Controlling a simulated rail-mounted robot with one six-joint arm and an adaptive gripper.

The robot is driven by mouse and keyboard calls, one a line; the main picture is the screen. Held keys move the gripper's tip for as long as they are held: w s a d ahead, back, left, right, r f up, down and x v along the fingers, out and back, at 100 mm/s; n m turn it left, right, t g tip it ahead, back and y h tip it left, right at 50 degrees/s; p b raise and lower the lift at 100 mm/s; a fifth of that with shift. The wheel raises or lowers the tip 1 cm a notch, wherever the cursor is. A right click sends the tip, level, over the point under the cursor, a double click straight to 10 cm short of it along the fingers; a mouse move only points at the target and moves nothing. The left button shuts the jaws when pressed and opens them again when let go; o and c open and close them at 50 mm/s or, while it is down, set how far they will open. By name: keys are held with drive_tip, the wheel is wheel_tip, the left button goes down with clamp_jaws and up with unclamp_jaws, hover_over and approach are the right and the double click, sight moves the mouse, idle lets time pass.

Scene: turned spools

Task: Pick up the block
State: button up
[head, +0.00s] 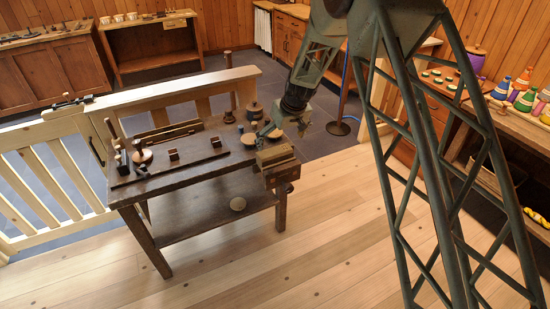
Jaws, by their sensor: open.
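My gripper (264,137) is at the right end of a dark wooden workbench (185,180). It is open, small in the head view, and sits low over the bench top. Just below it is a brown block-like wooden piece (276,158) at the bench's right end, which may be a vise. I cannot tell whether the fingers touch anything. Two small brown blocks, one at the left (174,155) and one at the right (216,142), stand along a dark strip on the bench. I cannot tell which piece is the task's block.
A pale rail (170,91) runs behind the bench, joining a slatted gate (50,190) at left. The front floor is clear.

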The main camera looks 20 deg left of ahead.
sight(276, 153)
drive_tip(key=shift+b+x, duration=0.5)
drive_tip(key=shift+x, duration=3.8)
drive_tip(key=shift+f, duration=0.1)
drive_tip(key=shift+b+x, duration=0.45)
drive_tip(key=shift+x, duration=2)
drive_tip(key=shift+s+d, duration=0.1)
drive_tip(key=c, duration=0.8)
drive_tip(key=shift+c, duration=0.2)
